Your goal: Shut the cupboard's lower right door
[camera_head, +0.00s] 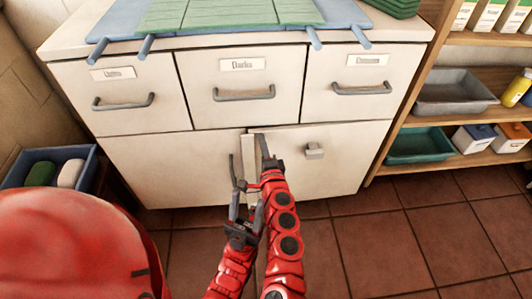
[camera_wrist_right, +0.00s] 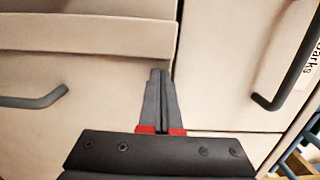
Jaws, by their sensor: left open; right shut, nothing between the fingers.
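My left gripper (camera_head: 246,200) is open and empty, lower and closer to me. My arms hide part of the doors' lower middle.
Three labelled drawers (camera_head: 240,92) with grey handles are above the doors. A shelf unit (camera_head: 460,105) with trays and bottles stands close on the right. A blue crate (camera_head: 88,165) is at the left. Tiled floor (camera_head: 400,230) is clear at the lower right.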

